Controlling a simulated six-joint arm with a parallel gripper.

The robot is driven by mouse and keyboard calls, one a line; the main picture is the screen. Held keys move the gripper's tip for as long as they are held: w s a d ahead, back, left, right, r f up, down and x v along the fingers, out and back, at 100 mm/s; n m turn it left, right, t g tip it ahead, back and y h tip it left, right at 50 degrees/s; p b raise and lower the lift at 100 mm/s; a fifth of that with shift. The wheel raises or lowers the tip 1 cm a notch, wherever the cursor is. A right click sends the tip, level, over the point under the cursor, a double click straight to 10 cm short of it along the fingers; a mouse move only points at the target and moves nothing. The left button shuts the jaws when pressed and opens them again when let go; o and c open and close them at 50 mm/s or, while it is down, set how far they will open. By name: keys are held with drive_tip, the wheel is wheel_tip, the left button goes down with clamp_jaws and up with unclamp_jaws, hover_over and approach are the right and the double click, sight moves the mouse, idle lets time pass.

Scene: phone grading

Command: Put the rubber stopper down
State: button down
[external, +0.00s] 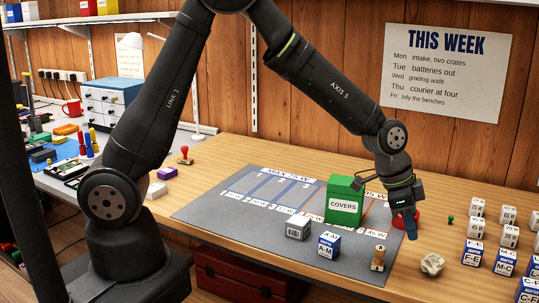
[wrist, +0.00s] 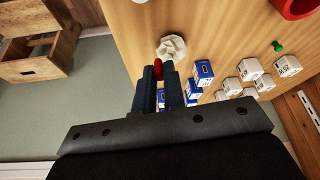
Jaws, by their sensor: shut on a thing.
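My gripper (external: 411,236) points down over the front right of the bench, by the right edge of the grey mat. In the wrist view its two dark blue fingers (wrist: 160,78) are shut on a small red piece (wrist: 158,68), which I take to be the rubber stopper. Only a bit of it shows between the fingertips; in the external view the fingers hide it. I cannot tell whether it touches the bench.
Crumpled paper (external: 432,264) lies just right of my gripper. A red ring-shaped dish (external: 405,218) stands behind it. A wooden stamp (external: 378,259), a green COVERS box (external: 345,199) and several small boxes (external: 505,261) stand around. Bare wood lies near the green pin (external: 450,219).

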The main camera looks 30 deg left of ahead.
drive_tip(key=w+a+r+n+t+y, duration=0.1)
drive_tip(key=w+a+r+n, duration=0.15)
drive_tip(key=a+r, duration=0.45)
drive_tip(key=w+a+r+n+t, duration=0.1)
drive_tip(key=w+a+r+n, duration=0.1)
drive_tip(key=a+r+n, duration=0.35)
drive_tip(key=m, duration=0.1)
hover_over(350, 180)
drive_tip(key=s, duration=0.1)
drive_tip(key=f, duration=0.3)
drive_tip(key=a+f, duration=0.1)
drive_tip(key=f, duration=0.1)
drive_tip(key=shift+s+f, duration=0.15)
drive_tip(key=shift+f, duration=2)
drive_tip(key=shift+f, duration=0.2)
drive_tip(key=c, duration=1.5)
unclamp_jaws()
drive_tip(key=shift+r, duration=0.1)
